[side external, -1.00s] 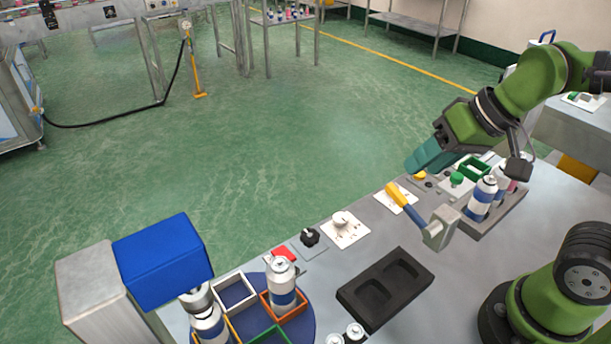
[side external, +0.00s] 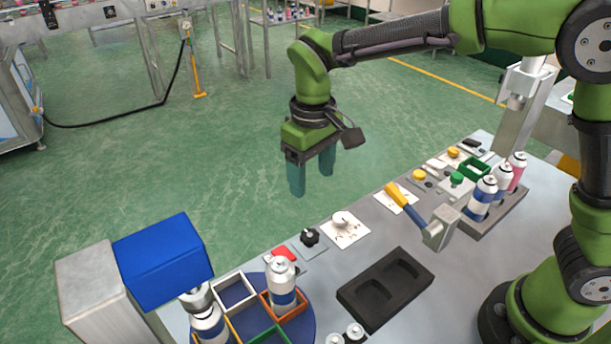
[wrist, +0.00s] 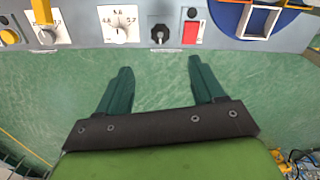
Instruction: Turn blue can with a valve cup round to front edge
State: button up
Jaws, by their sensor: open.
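A blue-banded can (side external: 282,287) stands upright in the orange frame of the blue turntable (side external: 306,322). Another can (side external: 208,326) stands on the turntable under the blue press head (side external: 163,258). Which of them carries a valve cup is too small to tell. My gripper (side external: 312,182) points down, open and empty, beyond the bench's far edge and well apart from the cans. In the wrist view its fingers (wrist: 160,66) are spread over green floor, and part of the turntable (wrist: 288,18) with its white frame (wrist: 258,20) shows at top right.
A black knob (side external: 309,238), a red switch (side external: 283,254), a white dial (side external: 341,222) and a yellow-handled lever (side external: 397,196) line the bench edge. A black tray (side external: 386,289) with two empty hollows lies mid-bench. A rack (side external: 491,217) with several cans stands at right.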

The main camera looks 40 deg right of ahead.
aim_at(311, 235)
notch_tip(311, 235, down, 15)
jog(key=shift+f, duration=0.1)
jog(key=shift+c, duration=0.2)
jog(key=c, duration=1)
